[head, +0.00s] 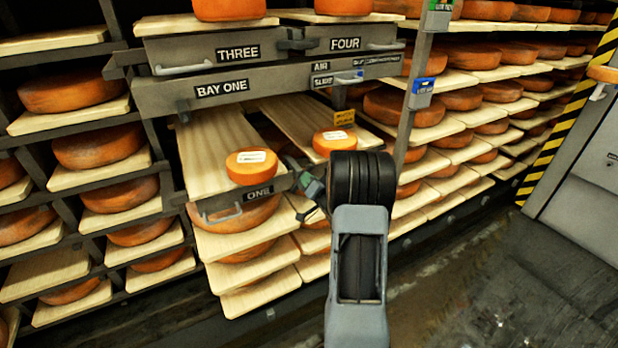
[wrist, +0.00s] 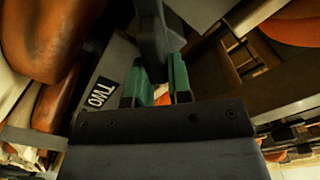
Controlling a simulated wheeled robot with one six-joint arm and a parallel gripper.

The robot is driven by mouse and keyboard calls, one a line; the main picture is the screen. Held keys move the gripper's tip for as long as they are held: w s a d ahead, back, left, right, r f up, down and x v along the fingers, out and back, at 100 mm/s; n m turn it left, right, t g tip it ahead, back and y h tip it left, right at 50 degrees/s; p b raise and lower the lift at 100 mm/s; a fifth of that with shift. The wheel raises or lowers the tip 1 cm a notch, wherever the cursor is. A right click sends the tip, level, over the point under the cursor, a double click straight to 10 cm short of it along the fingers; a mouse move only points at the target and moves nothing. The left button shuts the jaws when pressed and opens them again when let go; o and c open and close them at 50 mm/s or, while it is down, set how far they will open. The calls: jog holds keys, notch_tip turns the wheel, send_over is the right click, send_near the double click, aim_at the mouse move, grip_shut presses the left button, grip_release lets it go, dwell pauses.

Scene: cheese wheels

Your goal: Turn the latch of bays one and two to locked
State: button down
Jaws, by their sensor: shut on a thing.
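The bay one board (head: 205,150) is pulled out, with a front plate labelled ONE (head: 258,193) and a small cheese wheel (head: 252,167) on it. The bay two board (head: 285,118) lies to its right; its front is mostly hidden behind my arm. My gripper (head: 312,188) is between the two board fronts, partly hidden by my wrist. In the wrist view my gripper's green fingers (wrist: 158,85) are shut on a dark latch-like bar (wrist: 152,35). Its locked or unlocked position cannot be told.
Above are the fronts THREE (head: 238,53) and FOUR (head: 345,44) and a rail labelled BAY ONE (head: 221,88). Racks of cheese wheels fill the left and back. A post with a blue box (head: 422,88) stands right of the boards. The floor (head: 480,285) at the right is clear.

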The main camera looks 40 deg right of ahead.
jog(key=m, duration=0.2)
jog(key=m+p, duration=0.2)
jog(key=m, duration=0.1)
jog(key=shift+d+f+m, duration=0.25)
jog(key=shift+f+m, duration=0.05)
jog(key=shift+s+d+f+m+p, duration=0.15)
jog(key=shift+m+p, duration=0.15)
jog(key=shift+m, duration=0.35)
jog(key=shift+w+a+f+m+p, duration=0.15)
jog(key=shift+m+p, duration=0.1)
jog(key=shift+m, duration=0.45)
jog(key=shift+s+d+f+m+p, duration=0.15)
jog(key=shift+m+p, duration=0.15)
jog(key=shift+m, duration=0.35)
jog(key=c, duration=1)
grip_release()
jog(key=shift+c, duration=0.2)
jog(key=s+a+p, duration=0.1)
jog(key=s+a, duration=0.1)
jog(key=s, duration=1.1)
jog(key=shift+s, duration=0.3)
